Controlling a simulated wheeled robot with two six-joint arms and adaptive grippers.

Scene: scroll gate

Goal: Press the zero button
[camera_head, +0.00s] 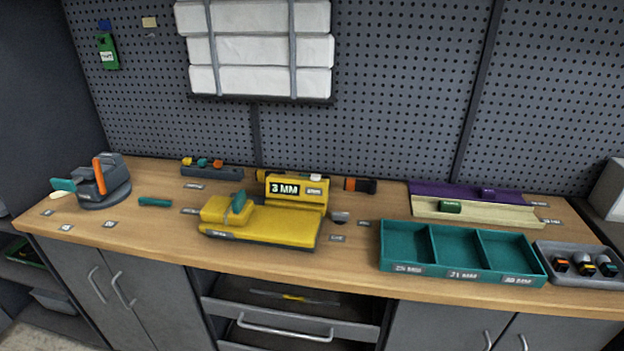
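A yellow measuring device (265,228) stands on the middle of the wooden workbench. Its upright back part has a dark display (284,188) reading "3 MM". A small pale label (314,191) is right of the display, too small to read surely. A small white block (316,177), which looks like a button, sits on the device's top edge above that label. I cannot tell whether it is the zero button or whether it is pressed. A teal part (239,202) stands on the device's left side. Neither of my grippers is in view.
A dark clamp-like tool (102,183) with an orange lever stands at the left. A teal three-compartment tray (400,262) and a grey tray (590,279) are at the right. Purple (440,190) and cream rails (490,215) lie behind. Bare wood (160,230) lies left of the device.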

